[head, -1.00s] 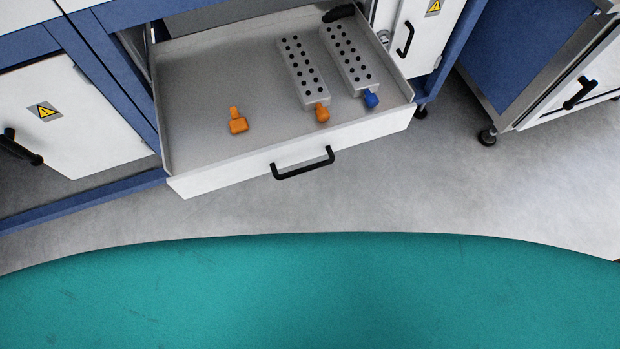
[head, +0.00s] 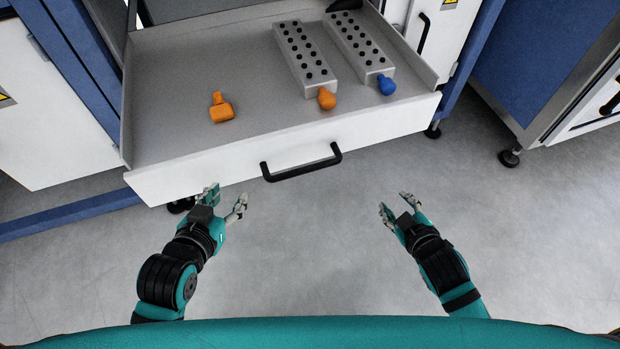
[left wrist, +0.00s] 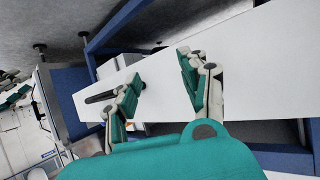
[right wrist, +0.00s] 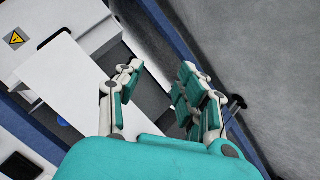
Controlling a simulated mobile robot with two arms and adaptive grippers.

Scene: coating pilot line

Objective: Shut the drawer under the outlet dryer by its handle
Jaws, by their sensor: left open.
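The drawer (head: 170,182) stands pulled out, with a white front and a grey inside. Its black bar handle (head: 300,170) is on the middle of the front, and nothing grips it. My left gripper (head: 226,199) is open and empty, near the lower left part of the drawer front, left of the handle. The left wrist view shows the white drawer front (left wrist: 255,60) beyond the open fingers and the black handle (left wrist: 100,97) to their left. My right gripper (head: 397,205) is open and empty, right of the handle and apart from the front.
In the drawer lie an orange piece (head: 221,108) and two perforated grey blocks, one with an orange knob (head: 326,98), one with a blue knob (head: 386,85). Blue-framed white cabinets flank it. Grey floor (head: 320,260) in front is clear.

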